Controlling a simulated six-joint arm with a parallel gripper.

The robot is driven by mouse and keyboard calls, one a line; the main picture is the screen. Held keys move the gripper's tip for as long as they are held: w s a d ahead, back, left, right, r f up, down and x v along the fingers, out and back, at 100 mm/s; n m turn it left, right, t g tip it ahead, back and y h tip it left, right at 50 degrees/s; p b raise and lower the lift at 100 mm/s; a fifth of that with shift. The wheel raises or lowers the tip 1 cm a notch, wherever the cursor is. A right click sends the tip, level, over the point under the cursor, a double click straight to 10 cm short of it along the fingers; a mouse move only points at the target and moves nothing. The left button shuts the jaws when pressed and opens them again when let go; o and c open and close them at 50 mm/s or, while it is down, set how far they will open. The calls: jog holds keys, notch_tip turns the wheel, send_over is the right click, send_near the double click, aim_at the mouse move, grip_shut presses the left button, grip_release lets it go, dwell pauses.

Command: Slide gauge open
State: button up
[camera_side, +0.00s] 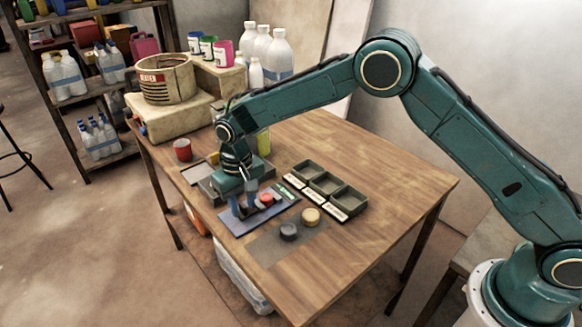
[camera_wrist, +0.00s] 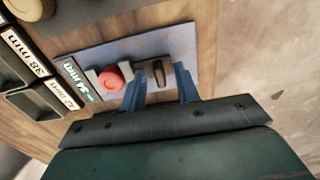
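The gauge is a blue plate (camera_side: 231,229) on the table with a lit readout (camera_wrist: 73,72) that seems to read 34 mm. It also shows in the wrist view (camera_wrist: 118,44). A red disc (camera_wrist: 111,80) sits on it between a grey block and the slide (camera_wrist: 133,71). The red disc also shows in the side view (camera_side: 266,198). A dark upright handle (camera_wrist: 158,72) stands on the slide. My gripper (camera_wrist: 160,78) points down over the gauge, its two blue fingers apart on either side of the handle, with gaps visible. It also shows in the side view (camera_side: 245,209).
A dark grey disc (camera_side: 289,231) and a tan disc (camera_side: 311,216) lie on a grey mat (camera_side: 266,249). The table's right side is clear.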

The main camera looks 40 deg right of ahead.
grip_shut()
jog(key=shift+a, duration=1.3)
grip_release()
jog(key=shift+r, duration=0.15)
notch_tip(320, 180, up, 14)
jog(key=shift+f, duration=0.2)
jog(key=shift+d+r, duration=0.1)
